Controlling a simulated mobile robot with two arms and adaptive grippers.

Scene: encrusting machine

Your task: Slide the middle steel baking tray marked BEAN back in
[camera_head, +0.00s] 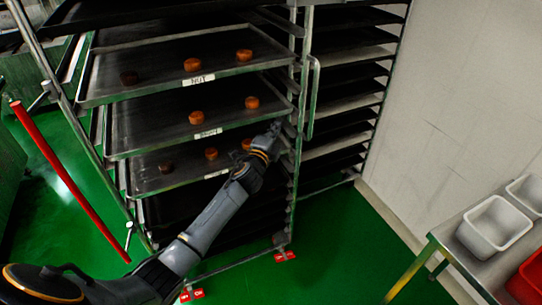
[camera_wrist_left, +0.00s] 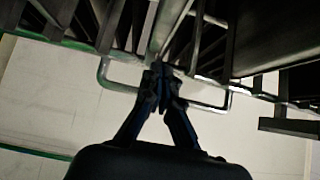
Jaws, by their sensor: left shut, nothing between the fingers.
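Three steel trays with round brown cakes stick out of the rack, one above another. The middle tray (camera_head: 150,137) has a white label (camera_head: 208,133) on its front rim, too small to read. The upper tray (camera_head: 130,90) and the lower tray (camera_head: 150,184) also carry labels. My left gripper (camera_head: 276,127) is at the right side of the rack, near the right front corner of the middle tray. In the left wrist view the left gripper (camera_wrist_left: 160,72) is shut and empty, close to a steel upright. Contact cannot be told. My right gripper is not in view.
The rack's right upright (camera_head: 298,130) has a bar handle (camera_head: 314,95). A red pole (camera_head: 65,175) stands at the left. A table at the right holds white bins (camera_head: 494,224) and a red bin (camera_head: 530,280). Green floor (camera_head: 335,240) is free before the wall.

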